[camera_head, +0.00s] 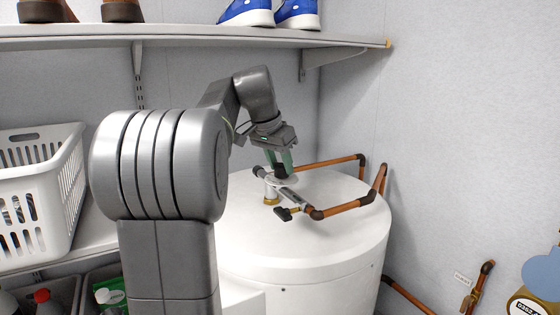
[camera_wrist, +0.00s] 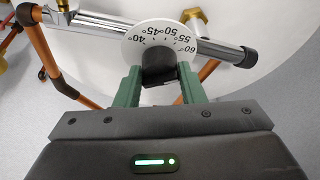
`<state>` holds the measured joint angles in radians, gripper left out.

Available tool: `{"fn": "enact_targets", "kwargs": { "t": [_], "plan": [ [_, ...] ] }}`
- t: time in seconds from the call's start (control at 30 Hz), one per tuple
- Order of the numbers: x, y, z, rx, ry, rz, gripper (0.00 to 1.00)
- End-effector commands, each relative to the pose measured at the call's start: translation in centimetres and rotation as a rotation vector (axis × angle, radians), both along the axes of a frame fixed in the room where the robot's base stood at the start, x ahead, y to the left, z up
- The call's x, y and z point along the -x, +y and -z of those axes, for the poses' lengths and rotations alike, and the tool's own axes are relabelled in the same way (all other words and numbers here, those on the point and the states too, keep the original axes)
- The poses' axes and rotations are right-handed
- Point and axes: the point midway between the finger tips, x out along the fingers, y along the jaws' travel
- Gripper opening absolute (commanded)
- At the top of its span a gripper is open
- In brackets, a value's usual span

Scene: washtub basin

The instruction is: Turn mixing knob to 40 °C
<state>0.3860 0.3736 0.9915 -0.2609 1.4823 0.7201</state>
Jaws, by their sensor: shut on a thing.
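The mixing knob (camera_wrist: 158,66) is black and sits in front of a round white dial (camera_wrist: 137,40) marked from 40 to 60. My gripper (camera_wrist: 160,84) has its two green fingers on either side of the knob, shut on it. In the head view my gripper (camera_head: 279,168) reaches down to the valve on top of the white tank (camera_head: 345,235). The knob (camera_head: 280,171) is partly hidden between the fingers there. The 40 mark is at the dial's left and the 60 mark at its right. The knob's pointer cannot be made out.
Copper pipes (camera_head: 345,206) run around the valve to the right wall. A chrome pipe with a black end (camera_wrist: 249,57) passes behind the dial. A shelf (camera_head: 180,38) with shoes is above my arm. A white basket (camera_head: 62,185) stands at the left.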

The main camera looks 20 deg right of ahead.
Motion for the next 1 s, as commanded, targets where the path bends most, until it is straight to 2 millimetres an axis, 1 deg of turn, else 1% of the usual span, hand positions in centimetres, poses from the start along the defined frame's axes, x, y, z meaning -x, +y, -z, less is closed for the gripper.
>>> {"fn": "enact_targets", "kwargs": {
  "t": [0.03, 0.2, 1.0],
  "plan": [
    [0.1, -0.02, -0.29, -0.001, -0.001, -0.029, 0.13],
    [0.2, -0.08, -0.43, -0.001, -0.001, -0.169, 0.13],
    [0.36, -0.57, -0.36, 0.0, -0.003, -0.926, 0.13]
  ]
}}
